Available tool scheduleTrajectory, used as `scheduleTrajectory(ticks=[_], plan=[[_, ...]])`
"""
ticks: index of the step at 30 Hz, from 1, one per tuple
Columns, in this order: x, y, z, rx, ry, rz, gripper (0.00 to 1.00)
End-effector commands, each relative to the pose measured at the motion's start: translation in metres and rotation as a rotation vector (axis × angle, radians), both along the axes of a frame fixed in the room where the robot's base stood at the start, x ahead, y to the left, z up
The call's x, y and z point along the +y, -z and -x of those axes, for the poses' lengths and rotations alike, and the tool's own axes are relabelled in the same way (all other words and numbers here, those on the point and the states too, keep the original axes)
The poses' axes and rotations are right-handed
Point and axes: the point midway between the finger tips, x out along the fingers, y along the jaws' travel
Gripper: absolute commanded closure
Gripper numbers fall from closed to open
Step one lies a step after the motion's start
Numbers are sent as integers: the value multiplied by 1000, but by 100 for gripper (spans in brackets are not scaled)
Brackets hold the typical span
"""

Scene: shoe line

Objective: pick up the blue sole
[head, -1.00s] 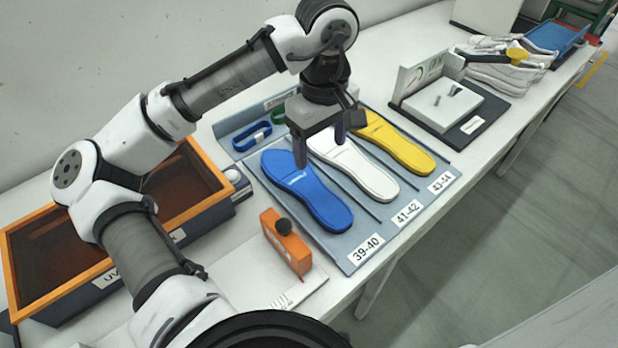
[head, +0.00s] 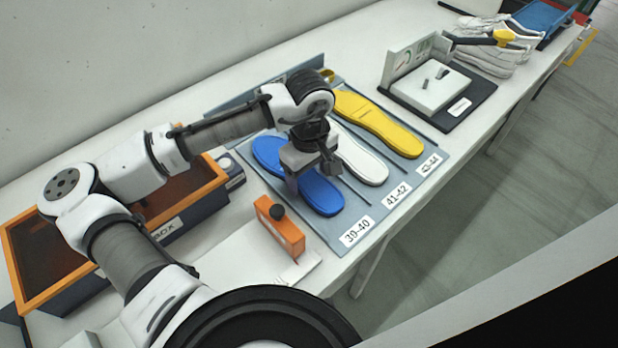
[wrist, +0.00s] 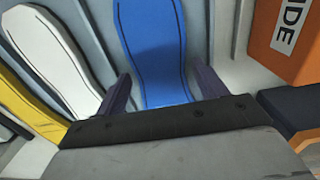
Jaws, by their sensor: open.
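The blue sole (head: 322,197) lies flat on the grey tray (head: 350,222) in the slot labelled 39-40. In the wrist view the blue sole (wrist: 152,45) runs up the middle of the picture. My gripper (head: 308,192) is over the sole in the head view and hides its middle part. In the wrist view my gripper (wrist: 160,92) has its two dark fingers apart, one near each long edge of the sole. Nothing is held. I cannot tell how far the fingertips are above the tray.
A white sole (head: 365,165) and a yellow sole (head: 385,128) lie in the neighbouring slots. An orange block with a dark knob (head: 283,230) stands in front of the tray at left. An orange-rimmed box (head: 60,295) is further left. A white press-like stand (head: 432,88) is behind right.

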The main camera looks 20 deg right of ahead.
Motion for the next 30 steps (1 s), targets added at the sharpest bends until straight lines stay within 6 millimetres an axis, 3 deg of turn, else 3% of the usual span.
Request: scheduleTrajectory(ticks=[9,18,30], plan=[[0,7,0,-1,0,0,29],[0,7,0,-1,0,0,68],[0,-1,0,-2,0,2,70]])
